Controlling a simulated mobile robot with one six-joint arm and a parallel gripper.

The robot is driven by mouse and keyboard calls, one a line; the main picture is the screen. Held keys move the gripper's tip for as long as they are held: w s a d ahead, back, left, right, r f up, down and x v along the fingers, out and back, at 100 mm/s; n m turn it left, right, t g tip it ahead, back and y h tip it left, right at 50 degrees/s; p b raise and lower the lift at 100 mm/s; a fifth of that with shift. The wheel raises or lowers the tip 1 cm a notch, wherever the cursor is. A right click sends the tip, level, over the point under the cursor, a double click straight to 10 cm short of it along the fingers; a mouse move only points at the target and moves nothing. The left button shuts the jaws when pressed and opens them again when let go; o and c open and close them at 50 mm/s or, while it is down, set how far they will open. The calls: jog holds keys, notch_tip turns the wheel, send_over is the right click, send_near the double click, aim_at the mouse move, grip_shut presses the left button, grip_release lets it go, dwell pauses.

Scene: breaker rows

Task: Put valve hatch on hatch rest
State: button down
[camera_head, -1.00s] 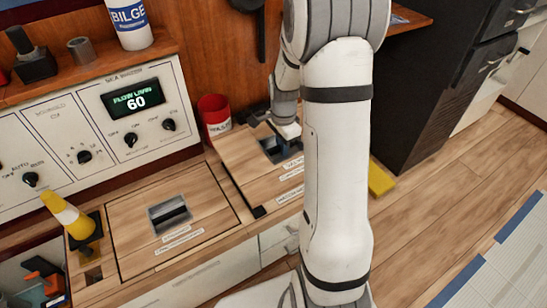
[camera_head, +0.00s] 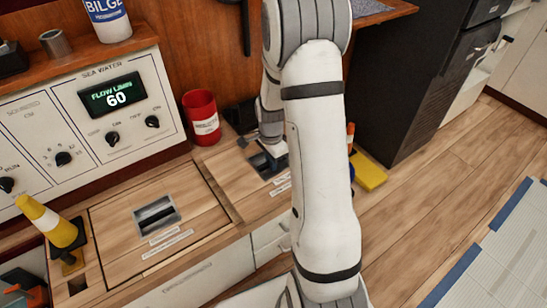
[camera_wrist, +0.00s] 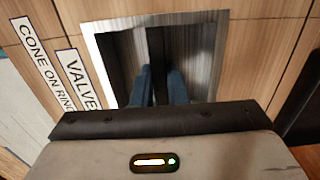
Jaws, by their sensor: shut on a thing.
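The valve hatch (camera_head: 231,160) is a wood-grain panel with a recessed metal handle tray, on the counter right of the red cup. The wrist view shows its handle recess (camera_wrist: 205,55) and a label reading "VALVE", the rest cut off. My gripper (camera_head: 268,160) is lowered to this recess; its blue-grey fingertips (camera_wrist: 160,88) are shut on the dark handle bar inside. My arm hides the hatch's right part. Whether the hatch is raised off the counter is not clear. I cannot pick out the hatch rest with certainty.
Left of it lies another wood panel (camera_head: 120,225) with a recessed handle. A yellow-and-white cone (camera_head: 50,222) stands at far left. The red cup (camera_head: 202,118) is close behind my gripper. A control panel (camera_head: 85,125) borders the back. A yellow block (camera_head: 368,172) shows beyond my arm.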

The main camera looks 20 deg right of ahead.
jog(key=c, duration=1.9)
grip_release()
jog(key=shift+f, duration=0.1)
jog(key=o, duration=0.4)
jog(key=shift+o, duration=0.2)
notch_tip(320, 180, up, 12)
jog(key=f+p, duration=0.1)
jog(key=p, duration=0.3)
jog(key=s+a+r+n, duration=0.4)
jog(key=s+r+n, duration=0.2)
jog(key=s+n, duration=0.2)
jog(key=s+a+r+n+t, duration=0.1)
jog(key=s+a+r+n, duration=0.4)
jog(key=s, duration=0.6)
jog(key=r+n, duration=0.1)
jog(key=n, duration=0.1)
jog(key=shift+s+r+n, duration=0.15)
jog(key=shift+r+n, duration=0.15)
jog(key=shift+n, duration=0.1)
